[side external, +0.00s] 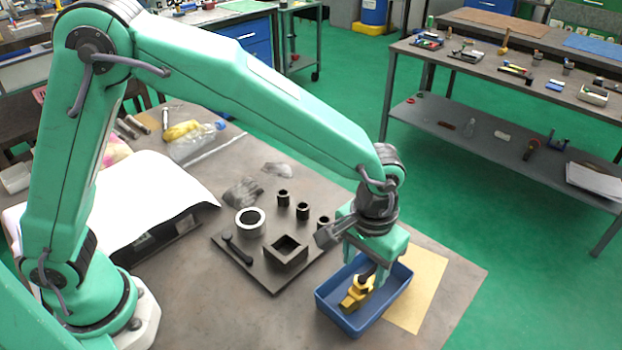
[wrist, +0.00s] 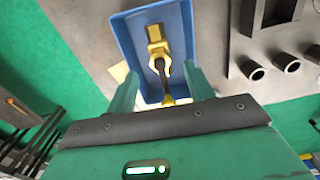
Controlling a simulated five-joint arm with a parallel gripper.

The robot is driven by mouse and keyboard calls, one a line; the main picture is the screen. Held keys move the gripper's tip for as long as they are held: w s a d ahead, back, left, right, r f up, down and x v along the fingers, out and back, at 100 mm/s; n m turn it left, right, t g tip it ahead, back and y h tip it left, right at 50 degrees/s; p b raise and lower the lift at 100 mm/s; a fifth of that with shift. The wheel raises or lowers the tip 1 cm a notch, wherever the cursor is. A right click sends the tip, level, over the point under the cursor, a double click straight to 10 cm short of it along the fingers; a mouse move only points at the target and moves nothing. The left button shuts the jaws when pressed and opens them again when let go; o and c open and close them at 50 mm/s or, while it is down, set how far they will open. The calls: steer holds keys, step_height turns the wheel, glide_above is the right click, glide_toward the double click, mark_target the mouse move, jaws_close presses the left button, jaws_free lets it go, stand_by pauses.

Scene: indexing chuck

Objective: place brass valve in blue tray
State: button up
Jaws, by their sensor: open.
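The brass valve (side external: 357,292) is yellow with a dark stem or handle, and it lies inside the blue tray (side external: 322,300). In the wrist view the valve (wrist: 156,48) lies lengthwise in the blue tray (wrist: 122,36). My gripper (side external: 375,262) is above the tray. In the wrist view its two green fingers (wrist: 163,88) are apart, with the lower end of the valve showing between them. The fingers do not press on the valve. Part of the tray's far inside is hidden by my gripper in the side view.
A dark fixture plate (side external: 272,284) with a ring (side external: 250,217), a square block (side external: 286,252) and several small cylinders stands left of the tray. A tan sheet (side external: 425,275) lies right of the tray, near the table edge. Cloth and bags lie farther back.

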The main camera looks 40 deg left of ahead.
steer(key=shift+r, duration=2.35)
steer(key=shift+a, duration=0.1)
steer(key=shift+a+r, duration=0.2)
steer(key=s+a+r+t+h, duration=0.1)
steer(key=s+a+r, duration=0.1)
steer(key=a+r, duration=0.45)
steer(key=s+a+r+t, duration=0.1)
steer(key=a+r+t, duration=0.15)
steer(key=a, duration=0.75)
steer(key=s+a+r+t+y, duration=0.1)
steer(key=s+a+t, duration=0.1)
steer(key=s+a, duration=0.8)
steer(key=shift+s+a+r+n, duration=0.3)
steer(key=shift+s+a, duration=0.05)
steer(key=shift+a, duration=0.55)
